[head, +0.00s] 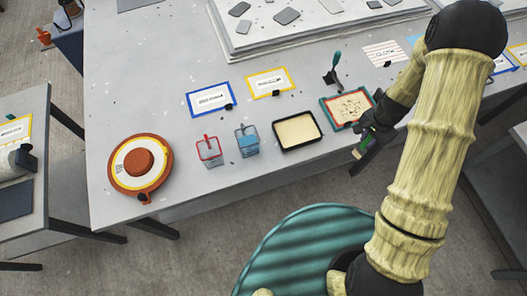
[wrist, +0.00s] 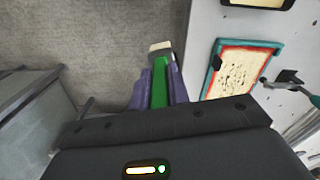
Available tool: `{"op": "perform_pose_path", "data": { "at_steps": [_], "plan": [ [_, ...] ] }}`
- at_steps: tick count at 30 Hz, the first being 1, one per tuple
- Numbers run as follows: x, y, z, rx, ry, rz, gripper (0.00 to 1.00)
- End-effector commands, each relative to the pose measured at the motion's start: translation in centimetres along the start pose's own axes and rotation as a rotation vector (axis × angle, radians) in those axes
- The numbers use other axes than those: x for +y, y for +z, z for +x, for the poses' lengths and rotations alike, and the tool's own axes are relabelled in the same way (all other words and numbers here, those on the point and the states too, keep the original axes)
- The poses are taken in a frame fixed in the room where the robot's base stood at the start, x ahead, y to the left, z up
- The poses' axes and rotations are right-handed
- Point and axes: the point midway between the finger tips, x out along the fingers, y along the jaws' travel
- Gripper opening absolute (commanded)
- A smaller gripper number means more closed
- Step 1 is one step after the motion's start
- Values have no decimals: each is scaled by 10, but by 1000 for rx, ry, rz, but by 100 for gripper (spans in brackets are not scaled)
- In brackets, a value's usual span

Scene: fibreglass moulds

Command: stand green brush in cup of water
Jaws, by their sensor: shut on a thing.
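My gripper (head: 368,143) is at the table's front edge, beside the teal-rimmed tray. It is shut on the green brush (head: 363,146). In the wrist view the brush's green handle (wrist: 160,85) lies between the fingers (wrist: 158,92), with its pale bristle end (wrist: 160,47) pointing away from me. Left of my gripper, on the table, stands a clear blue-edged cup (head: 247,141) with blue in it, which looks like the water. Next to it is a clear red-edged cup (head: 209,151) with a red thing in it.
A black tray (head: 275,138) with cream filling lies between the cups and the teal-rimmed tray (head: 327,109). A teal-handled tool (head: 337,60) stands behind. An orange round container (head: 118,178) is at the left. Framed cards (head: 191,107) lie behind the cups.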

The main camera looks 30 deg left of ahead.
Motion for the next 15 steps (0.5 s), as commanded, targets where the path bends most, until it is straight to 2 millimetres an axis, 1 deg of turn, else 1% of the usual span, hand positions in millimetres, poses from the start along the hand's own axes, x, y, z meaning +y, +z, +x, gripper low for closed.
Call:
{"op": "perform_pose_path", "data": {
  "at_steps": [1,5,11,15],
  "plan": [
    [4,-3,8,0,0,-18,0],
    [13,-9,21,0,0,-85,0],
    [31,-20,47,-1,1,-214,0],
    [48,-29,72,-1,0,-340,0]
  ]
}}
